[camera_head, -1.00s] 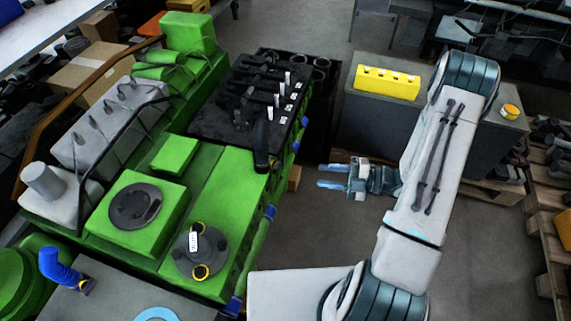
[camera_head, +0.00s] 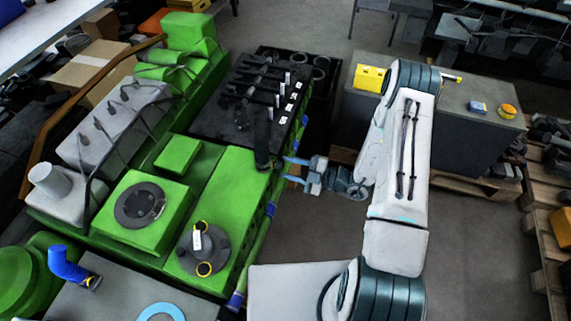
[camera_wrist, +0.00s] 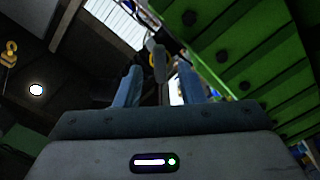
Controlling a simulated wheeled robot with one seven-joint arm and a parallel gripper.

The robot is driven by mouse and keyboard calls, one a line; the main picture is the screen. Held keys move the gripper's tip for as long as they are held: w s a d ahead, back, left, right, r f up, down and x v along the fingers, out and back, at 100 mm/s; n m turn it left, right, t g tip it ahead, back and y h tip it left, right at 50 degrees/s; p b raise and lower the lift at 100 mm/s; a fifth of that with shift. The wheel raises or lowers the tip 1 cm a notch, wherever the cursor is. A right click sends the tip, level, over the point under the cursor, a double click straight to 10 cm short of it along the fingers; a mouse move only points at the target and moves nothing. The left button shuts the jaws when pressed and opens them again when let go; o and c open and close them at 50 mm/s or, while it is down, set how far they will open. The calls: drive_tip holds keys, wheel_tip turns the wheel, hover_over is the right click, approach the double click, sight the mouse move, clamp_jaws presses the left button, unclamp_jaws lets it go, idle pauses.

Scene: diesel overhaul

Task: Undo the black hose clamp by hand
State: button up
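My gripper (camera_head: 293,170) is open, its two blue fingers pointing left at the right side of the green engine (camera_head: 232,180). A black hose (camera_head: 263,140) hangs over that edge, its lower end just left of the fingertips. I cannot make out the black clamp as a separate part in the head view. In the wrist view, my gripper (camera_wrist: 160,85) shows two fingers apart, with a dark grey rounded piece (camera_wrist: 158,62) beyond and between them. A yellowish bit is beside it. I cannot tell whether this piece is the clamp, and no contact is clear.
The black cylinder head (camera_head: 225,120) with upright rods is behind the hose. Blue fittings (camera_head: 270,209) line the engine's right side. A grey cabinet (camera_head: 460,135) with a yellow block (camera_head: 369,78) stands behind my arm. The floor (camera_head: 300,230) between engine and arm is clear.

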drive_tip(key=shift+w+a, duration=0.25)
drive_tip(key=shift+a, duration=0.45)
clamp_jaws()
